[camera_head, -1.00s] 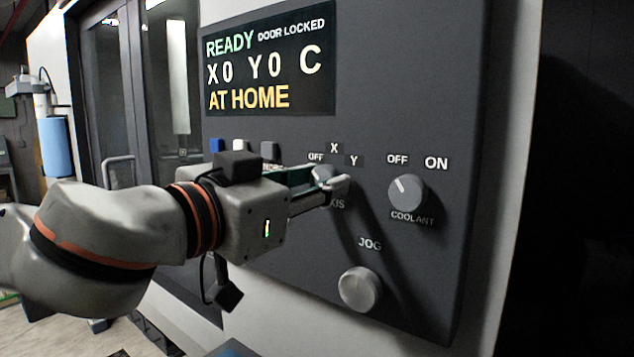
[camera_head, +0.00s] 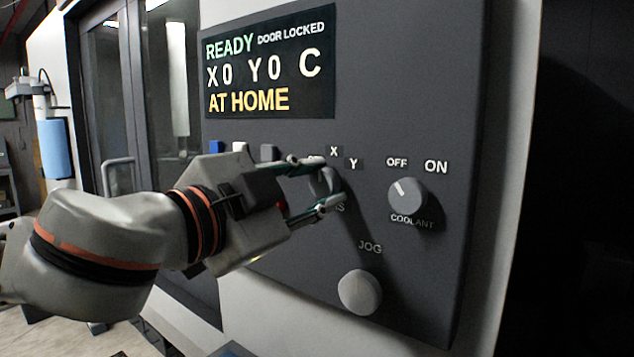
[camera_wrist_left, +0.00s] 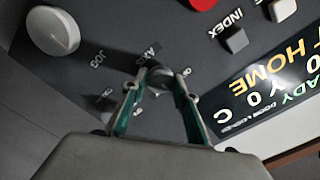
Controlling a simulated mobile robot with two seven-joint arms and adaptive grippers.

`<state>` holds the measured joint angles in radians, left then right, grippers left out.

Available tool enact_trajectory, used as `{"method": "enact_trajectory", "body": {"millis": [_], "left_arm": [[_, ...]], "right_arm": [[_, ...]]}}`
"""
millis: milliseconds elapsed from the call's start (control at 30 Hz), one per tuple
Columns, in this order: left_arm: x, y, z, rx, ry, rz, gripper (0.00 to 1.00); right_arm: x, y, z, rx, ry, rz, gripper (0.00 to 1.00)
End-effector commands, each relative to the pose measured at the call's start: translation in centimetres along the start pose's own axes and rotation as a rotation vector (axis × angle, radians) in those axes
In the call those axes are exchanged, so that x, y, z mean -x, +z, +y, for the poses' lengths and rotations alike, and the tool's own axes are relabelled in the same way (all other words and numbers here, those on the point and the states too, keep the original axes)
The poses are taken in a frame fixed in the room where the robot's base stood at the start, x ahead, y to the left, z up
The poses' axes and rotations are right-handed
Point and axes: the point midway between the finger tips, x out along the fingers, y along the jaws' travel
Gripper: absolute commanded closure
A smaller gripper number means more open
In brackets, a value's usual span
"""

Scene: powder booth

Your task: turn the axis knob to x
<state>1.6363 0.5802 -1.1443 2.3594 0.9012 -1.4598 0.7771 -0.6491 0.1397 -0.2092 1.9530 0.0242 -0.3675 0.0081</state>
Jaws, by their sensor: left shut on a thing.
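The axis knob (camera_head: 322,183) is a grey dial on the dark control panel, below the X and Y labels (camera_head: 343,156). It is partly hidden by my left gripper (camera_head: 322,183), whose two fingers are shut on it, one above and one below in the head view. In the left wrist view the knob (camera_wrist_left: 160,76) sits between the teal fingertips (camera_wrist_left: 159,90). Its pointer mark is hard to make out. The OFF label is mostly hidden behind the upper finger. My right gripper is not in view.
The coolant knob (camera_head: 407,195) is to the right and the jog knob (camera_head: 360,291) is below. The display (camera_head: 270,62) reads READY, DOOR LOCKED, X0 Y0 C and AT HOME. A row of buttons, blue (camera_head: 216,147), white (camera_head: 240,147) and grey (camera_head: 268,152), lies left of the knob.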

Motion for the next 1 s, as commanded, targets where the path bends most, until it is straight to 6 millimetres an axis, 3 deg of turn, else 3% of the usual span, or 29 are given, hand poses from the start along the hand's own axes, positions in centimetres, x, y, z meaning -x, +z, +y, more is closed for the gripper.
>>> {"method": "enact_trajectory", "body": {"millis": [667, 700, 733, 1000], "left_arm": [[0.02, -0.06, -0.05, -0.064, -0.002, 0.002, 0.93], [0.02, -0.07, -0.05, -0.064, -0.002, 0.002, 0.64], [0.02, -0.07, -0.05, -0.064, -0.002, 0.002, 0.56], [0.01, -0.04, -0.01, -0.064, -0.001, 0.001, 0.55]], "right_arm": [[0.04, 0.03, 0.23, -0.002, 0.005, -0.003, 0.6], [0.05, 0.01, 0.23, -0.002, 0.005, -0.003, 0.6], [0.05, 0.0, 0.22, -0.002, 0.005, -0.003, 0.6], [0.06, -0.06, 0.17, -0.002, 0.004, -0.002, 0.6]]}}
